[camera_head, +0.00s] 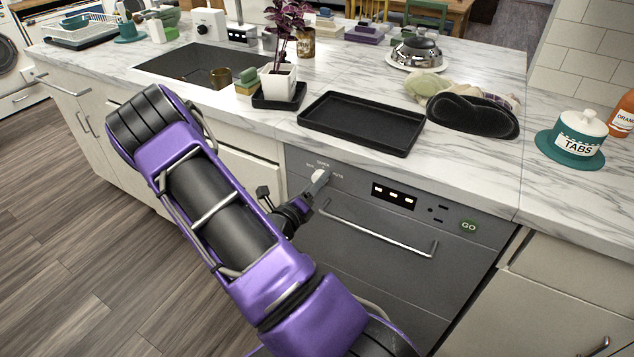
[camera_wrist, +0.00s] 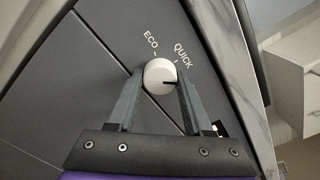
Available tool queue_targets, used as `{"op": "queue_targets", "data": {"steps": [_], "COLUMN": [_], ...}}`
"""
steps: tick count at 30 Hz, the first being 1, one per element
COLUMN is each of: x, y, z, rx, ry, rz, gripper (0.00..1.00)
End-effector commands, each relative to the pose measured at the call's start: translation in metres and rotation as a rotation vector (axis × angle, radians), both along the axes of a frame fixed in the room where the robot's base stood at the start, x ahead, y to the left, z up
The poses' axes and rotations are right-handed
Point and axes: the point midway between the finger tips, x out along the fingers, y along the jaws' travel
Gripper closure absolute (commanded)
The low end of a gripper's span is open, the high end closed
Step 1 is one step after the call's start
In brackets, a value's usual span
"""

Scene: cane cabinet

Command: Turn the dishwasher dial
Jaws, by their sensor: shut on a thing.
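The dishwasher (camera_head: 400,215) is a dark grey front under the marble counter. Its white dial (camera_head: 320,178) sits at the upper left of the panel, with small labels around it. My gripper (camera_wrist: 156,88) is shut on the dial, with one finger on each side. In the head view my gripper (camera_head: 312,192) reaches the dial from the lower left, and my purple arm hides part of the front.
The dishwasher's bar handle (camera_head: 375,230) runs just below the dial. A black tray (camera_head: 362,122) and a dark oven mitt (camera_head: 472,115) lie on the counter above.

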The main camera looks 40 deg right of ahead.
Motion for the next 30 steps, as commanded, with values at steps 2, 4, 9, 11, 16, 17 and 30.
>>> {"op": "queue_targets", "data": {"steps": [2,4,9,11,16,17,30], "x": [0.0000,-0.0001,0.0001,0.0001,0.0001,0.0000,0.0002], "y": [0.0001,0.0002,0.0002,0.0002,0.0004,0.0003,0.0002], "z": [0.0000,0.0000,0.0000,0.0000,-0.0001,-0.0002,-0.0006], "rx": [0.000,0.000,0.005,0.010,0.037,0.045,0.158], "ry": [0.000,0.000,-0.011,-0.023,-0.091,-0.109,-0.381], "rz": [0.000,0.000,0.000,0.000,0.000,0.000,-0.001], "gripper": [0.93,1.00,1.00,1.00,1.00,1.00,1.00]}}
